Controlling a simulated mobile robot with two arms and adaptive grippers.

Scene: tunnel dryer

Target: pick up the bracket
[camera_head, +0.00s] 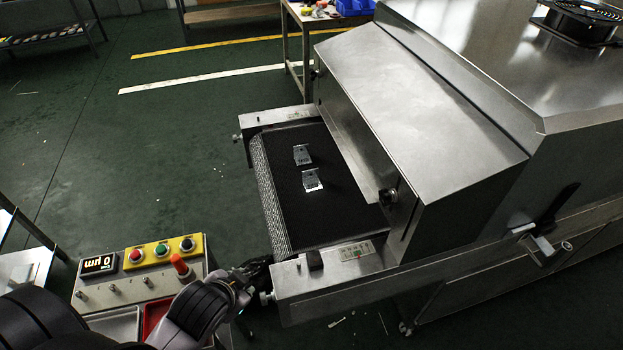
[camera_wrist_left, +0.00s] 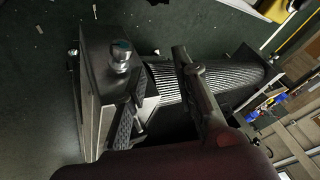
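Two small silvery metal brackets lie on the dark conveyor belt (camera_head: 285,205) in the head view. The far bracket (camera_head: 302,154) and the near bracket (camera_head: 312,180) are apart from each other. My left gripper (camera_head: 256,272) is beside the near end of the conveyor frame, well short of both brackets. In the left wrist view, its two dark fingers (camera_wrist_left: 162,105) are spread apart with nothing held between them. The wrist view shows the belt's ribbed end (camera_wrist_left: 228,78) but no bracket. My right gripper is in neither view.
The steel dryer hood (camera_head: 410,110) stands over the belt's right side. The near side rail (camera_head: 325,272) and its knob (camera_head: 266,297) are close to my left gripper. A control panel (camera_head: 142,290) with buttons stands at the lower left. Open green floor lies left of the conveyor.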

